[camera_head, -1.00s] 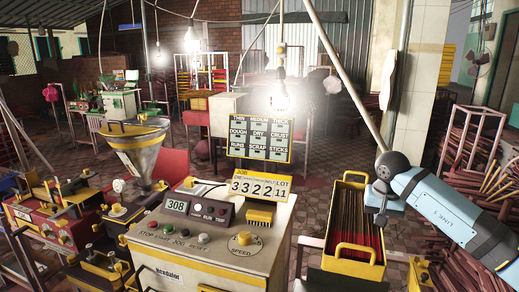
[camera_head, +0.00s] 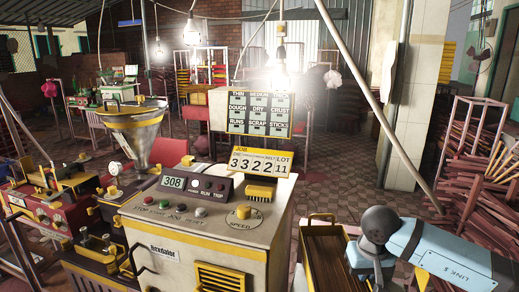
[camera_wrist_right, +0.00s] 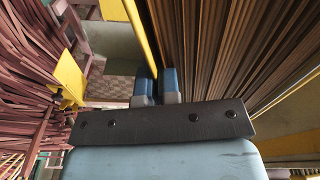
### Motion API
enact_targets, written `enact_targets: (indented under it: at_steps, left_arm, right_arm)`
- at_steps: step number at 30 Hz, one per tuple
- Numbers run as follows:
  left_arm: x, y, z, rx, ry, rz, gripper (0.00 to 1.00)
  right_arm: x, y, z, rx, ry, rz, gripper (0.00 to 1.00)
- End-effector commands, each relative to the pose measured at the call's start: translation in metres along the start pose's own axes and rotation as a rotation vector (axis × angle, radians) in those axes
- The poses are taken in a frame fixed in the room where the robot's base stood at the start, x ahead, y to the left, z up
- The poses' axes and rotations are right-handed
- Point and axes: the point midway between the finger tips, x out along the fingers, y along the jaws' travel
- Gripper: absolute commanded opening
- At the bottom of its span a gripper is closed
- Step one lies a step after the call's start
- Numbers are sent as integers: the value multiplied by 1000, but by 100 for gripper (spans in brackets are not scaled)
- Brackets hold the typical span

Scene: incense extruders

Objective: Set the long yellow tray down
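The long yellow tray (camera_head: 338,231) is at the lower right of the head view, beside the cream control machine. It has a yellow rim, and its lower part runs out of the picture. My right gripper (camera_wrist_right: 158,78) shows in the wrist view with its two blue fingers close together on the tray's thin yellow edge (camera_wrist_right: 140,35). Long brown sticks (camera_wrist_right: 220,45) lie along the tray's inside there. In the head view my blue right wrist covers the tray's right side and hides the fingers. What lies under the tray is hidden. My left gripper is not in view.
The cream control machine (camera_head: 205,228) stands just left of the tray. A rack of reddish sticks (camera_head: 480,150) stands at the right, with loose sticks around it. Tiled floor (camera_head: 345,185) is clear behind the tray. A white pillar (camera_head: 412,110) rises farther back.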

Motion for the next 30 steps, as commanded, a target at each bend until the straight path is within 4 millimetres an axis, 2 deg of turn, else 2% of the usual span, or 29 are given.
enact_targets:
  at_steps: [1, 6, 18, 19, 20, 26, 30]
  left_arm:
    - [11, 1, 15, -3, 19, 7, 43]
    - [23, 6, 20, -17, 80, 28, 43]
    - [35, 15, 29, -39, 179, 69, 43]
    - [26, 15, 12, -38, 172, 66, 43]
    - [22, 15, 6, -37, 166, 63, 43]
    - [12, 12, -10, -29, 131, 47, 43]
    - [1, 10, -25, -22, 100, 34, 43]
  right_arm:
    - [28, 0, 3, 0, 1, -1, 0]
    - [74, 0, 8, 0, 2, -1, 0]
    - [146, 0, 17, 1, 2, -1, 0]
    - [120, 0, 14, 1, 6, -1, 0]
    - [110, 0, 14, 0, 5, -1, 0]
    - [65, 0, 15, 0, 6, 0, 0]
    - [24, 0, 15, -1, 6, -1, 0]
